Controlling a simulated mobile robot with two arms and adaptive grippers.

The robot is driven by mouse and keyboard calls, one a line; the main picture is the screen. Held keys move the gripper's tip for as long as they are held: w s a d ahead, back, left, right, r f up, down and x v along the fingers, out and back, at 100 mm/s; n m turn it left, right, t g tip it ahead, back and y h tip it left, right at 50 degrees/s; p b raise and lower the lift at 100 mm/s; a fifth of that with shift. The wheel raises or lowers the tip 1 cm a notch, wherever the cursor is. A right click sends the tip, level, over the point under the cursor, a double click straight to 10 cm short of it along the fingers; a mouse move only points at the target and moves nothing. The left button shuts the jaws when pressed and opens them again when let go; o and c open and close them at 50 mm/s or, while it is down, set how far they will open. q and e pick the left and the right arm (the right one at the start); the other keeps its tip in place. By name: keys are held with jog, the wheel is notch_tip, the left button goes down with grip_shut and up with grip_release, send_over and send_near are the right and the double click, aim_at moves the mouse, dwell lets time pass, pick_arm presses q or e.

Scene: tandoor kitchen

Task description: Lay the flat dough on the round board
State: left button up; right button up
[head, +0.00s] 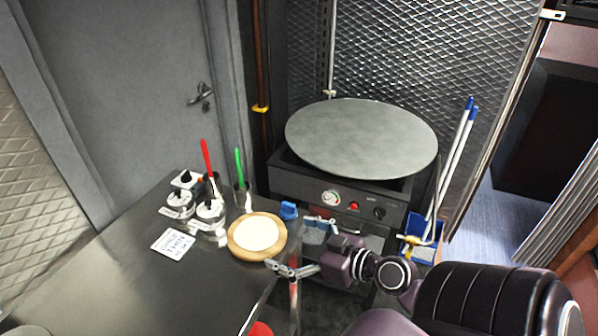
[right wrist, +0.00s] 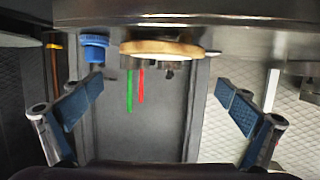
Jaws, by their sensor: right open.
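The pale, flat round dough (head: 257,232) lies on the round wooden board (head: 236,250), with a ring of wood showing around it. My left gripper is in neither view.
A large round griddle (head: 360,138) on a dark stove stands right of the table. A blue object (head: 289,210), a cup with a green-handled tool (head: 241,190), lidded jars (head: 210,213) and a label card (head: 172,243) are near the board. The table's left front is clear.

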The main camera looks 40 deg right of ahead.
jog(key=s+d+f+m+g+h, duration=0.1)
jog(key=s+f+m+g, duration=0.3)
jog(key=f, duration=1.2)
jog(key=s+d+f+g+h, duration=0.15)
jog(key=s+f, duration=0.45)
jog(key=f, duration=1)
jog(key=s+a+f+n+g, duration=0.2)
jog(key=s+a+f+g, duration=0.2)
jog(key=s+a+f, duration=0.3)
jog(key=s+a+f+n+g, duration=0.2)
jog(key=s+a+f+g, duration=0.2)
jog(key=s+f, duration=1.2)
jog(key=s+a, duration=0.2)
jog(key=shift+a+f+b, duration=0.4)
